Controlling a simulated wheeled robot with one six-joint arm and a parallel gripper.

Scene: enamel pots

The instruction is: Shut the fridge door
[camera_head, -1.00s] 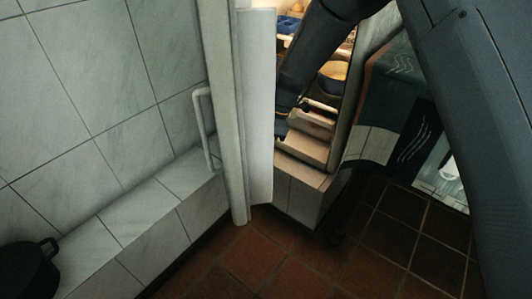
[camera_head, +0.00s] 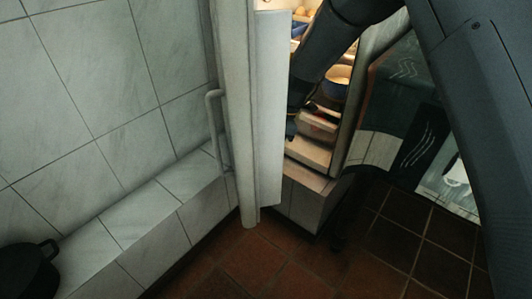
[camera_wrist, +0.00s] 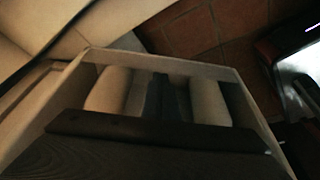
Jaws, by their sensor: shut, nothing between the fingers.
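The fridge door (camera_head: 241,120) stands open in the head view, seen nearly edge-on, with a pale inner panel (camera_head: 271,110) and a bar handle (camera_head: 217,130) on its left, outer side. To its right the lit fridge interior (camera_head: 310,154) shows through the opening. My arm reaches down into that opening, and its end is mostly hidden behind the inner panel. In the wrist view my gripper (camera_wrist: 166,82) shows as dark fingers held together, empty, between two pale rounded shapes inside a pale frame. Whether the fingers touch the door cannot be told.
A blue container (camera_head: 338,76) and other food stand inside the fridge. A tiled wall and tiled ledge (camera_head: 130,215) run behind the handle side of the door. A black pot (camera_head: 28,268) sits at the lower left. Red-brown floor tiles (camera_head: 270,262) are clear in front.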

